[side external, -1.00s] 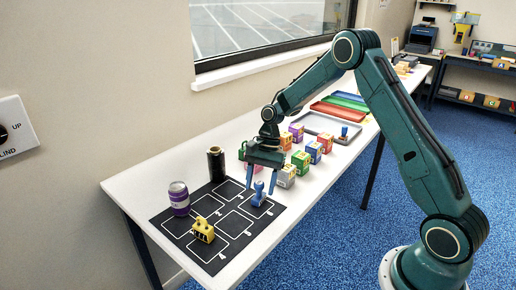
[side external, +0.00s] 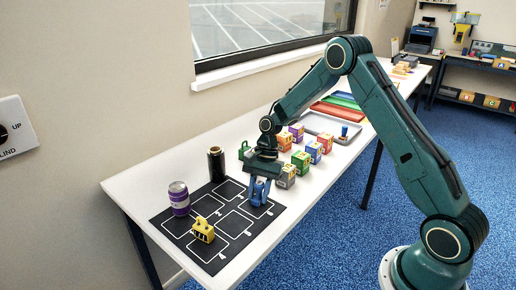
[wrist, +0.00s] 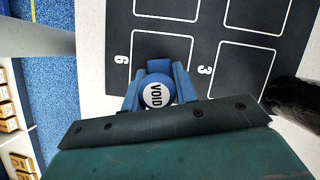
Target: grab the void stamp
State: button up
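The void stamp (wrist: 157,92) is blue, with a round top and a white label reading VOID. In the side view the stamp (side external: 259,199) stands on the black mat (side external: 187,247), in its far right part, partly hidden by my fingers. My gripper (side external: 260,190) is down over it, pointing downward. In the wrist view my gripper (wrist: 159,88) has one blue finger on each side of the round top, with no clear gap, so it looks shut on the stamp. The stamp still appears to be at mat level.
A yellow stamp-like block (side external: 203,230) and a purple can (side external: 179,199) stand on the mat. A black roll (side external: 217,164) stands beside it. Several coloured cartons (side external: 301,163) are close behind my gripper, with trays (side external: 318,124) farther back. The mat's middle is clear.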

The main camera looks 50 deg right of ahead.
aim_at(258, 182)
jog(key=c, duration=0.3)
notch_tip(258, 182, up, 20)
dwell(0.8)
jog(key=shift+w, duration=0.1)
dwell(0.6)
